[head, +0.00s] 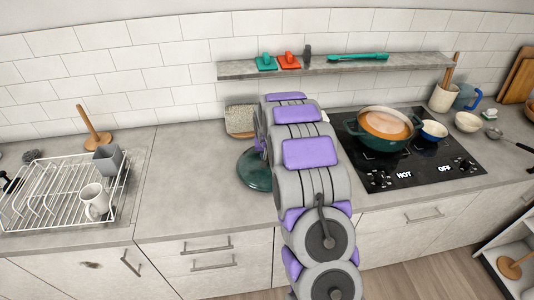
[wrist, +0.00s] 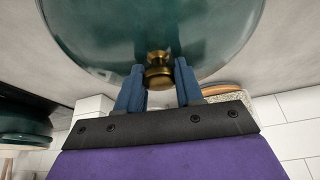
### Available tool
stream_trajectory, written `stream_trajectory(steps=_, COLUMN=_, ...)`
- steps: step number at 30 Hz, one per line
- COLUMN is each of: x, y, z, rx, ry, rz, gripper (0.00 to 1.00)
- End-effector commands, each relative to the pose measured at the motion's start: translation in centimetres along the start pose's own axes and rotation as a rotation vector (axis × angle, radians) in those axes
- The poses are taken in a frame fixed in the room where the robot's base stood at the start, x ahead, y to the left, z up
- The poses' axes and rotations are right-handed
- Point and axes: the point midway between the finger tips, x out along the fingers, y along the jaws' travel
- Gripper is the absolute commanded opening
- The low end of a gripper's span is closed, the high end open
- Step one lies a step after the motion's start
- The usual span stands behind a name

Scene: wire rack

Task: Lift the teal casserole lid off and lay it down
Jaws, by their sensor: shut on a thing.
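The teal casserole lid (head: 254,170) is over the counter left of the stove, partly hidden by my arm. In the wrist view the lid (wrist: 210,35) fills the top, and its brass knob (wrist: 158,72) sits between the two blue fingers of my gripper (wrist: 158,88). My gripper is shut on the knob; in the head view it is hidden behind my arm. I cannot tell whether the lid touches the counter. The teal casserole (head: 380,142) stands uncovered on the black stove, with orange contents showing.
A wire dish rack (head: 62,188) with a white mug (head: 94,201) and a grey cup (head: 107,159) stands at left. A speckled block (head: 240,121) is behind the lid. Counter between rack and lid is clear.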

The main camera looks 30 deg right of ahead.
Motion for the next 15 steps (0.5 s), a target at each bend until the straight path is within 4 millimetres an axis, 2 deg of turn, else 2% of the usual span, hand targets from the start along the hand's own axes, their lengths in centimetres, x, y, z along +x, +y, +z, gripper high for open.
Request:
stream_trajectory(steps=10, x=0.05, y=-0.25, z=0.04, rx=-0.001, ry=0.004, rz=0.002, gripper=0.0)
stream_trajectory(steps=11, x=0.05, y=-0.27, z=0.05, rx=-0.001, ry=0.004, rz=0.002, gripper=0.38)
stream_trajectory(steps=15, x=0.1, y=-0.24, z=0.06, rx=-0.001, ry=0.003, rz=0.002, gripper=0.51)
